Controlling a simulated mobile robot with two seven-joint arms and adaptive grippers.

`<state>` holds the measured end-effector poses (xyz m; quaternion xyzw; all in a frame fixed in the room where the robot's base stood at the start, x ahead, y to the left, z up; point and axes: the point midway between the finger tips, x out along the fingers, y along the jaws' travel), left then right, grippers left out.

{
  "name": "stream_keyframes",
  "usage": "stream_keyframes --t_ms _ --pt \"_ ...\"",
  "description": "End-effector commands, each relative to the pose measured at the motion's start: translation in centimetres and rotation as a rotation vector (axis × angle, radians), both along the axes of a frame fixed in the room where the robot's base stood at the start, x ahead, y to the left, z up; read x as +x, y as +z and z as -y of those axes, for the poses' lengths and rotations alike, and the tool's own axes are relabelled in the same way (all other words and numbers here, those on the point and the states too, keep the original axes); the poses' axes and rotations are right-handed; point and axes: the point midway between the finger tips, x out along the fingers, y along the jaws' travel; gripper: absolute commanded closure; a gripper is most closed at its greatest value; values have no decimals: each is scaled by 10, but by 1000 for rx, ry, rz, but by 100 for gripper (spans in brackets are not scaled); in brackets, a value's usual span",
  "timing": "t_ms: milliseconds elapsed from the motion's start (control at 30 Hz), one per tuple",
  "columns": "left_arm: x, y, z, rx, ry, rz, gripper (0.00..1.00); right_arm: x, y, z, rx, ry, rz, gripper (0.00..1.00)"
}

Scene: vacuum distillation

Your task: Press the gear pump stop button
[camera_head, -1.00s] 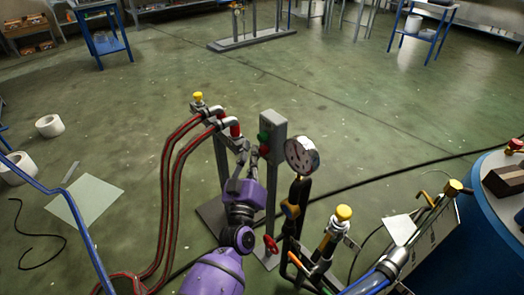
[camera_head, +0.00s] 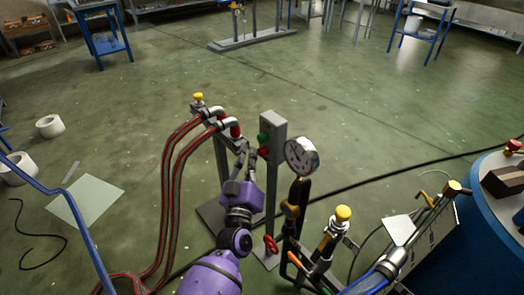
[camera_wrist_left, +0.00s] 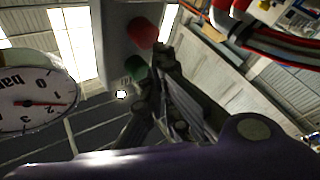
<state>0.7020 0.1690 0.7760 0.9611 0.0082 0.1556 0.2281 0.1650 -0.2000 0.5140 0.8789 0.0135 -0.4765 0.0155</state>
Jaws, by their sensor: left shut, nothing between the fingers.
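The grey button box (camera_head: 279,140) stands on a post in the head view, with a green button (camera_head: 263,137) above a red button (camera_head: 264,152) on its left face. In the left wrist view the picture is turned over, so the red button (camera_wrist_left: 142,32) shows above the green button (camera_wrist_left: 134,66). My left gripper (camera_head: 246,150) is shut and empty, just left of the red button, with a small gap visible in the head view. Its dark fingers (camera_wrist_left: 160,62) show close to the buttons in the left wrist view; contact cannot be told there. My right gripper is not in view.
A pressure gauge (camera_head: 301,156) on a black pipe stands right of the box. Red hoses (camera_head: 170,190) and metal fittings are to the left. A red valve wheel (camera_head: 271,244) sits low. A blue drum (camera_head: 470,225) is at right.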

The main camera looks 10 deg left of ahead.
Motion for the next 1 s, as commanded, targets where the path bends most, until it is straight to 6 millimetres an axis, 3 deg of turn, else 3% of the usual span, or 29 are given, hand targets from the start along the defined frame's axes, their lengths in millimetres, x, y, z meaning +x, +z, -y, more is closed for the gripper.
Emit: stream_keyframes --t_ms 333,1000 --pt "-4 0 -3 1 0 0 100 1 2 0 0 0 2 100" --pt "-48 0 -37 0 0 0 100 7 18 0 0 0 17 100"
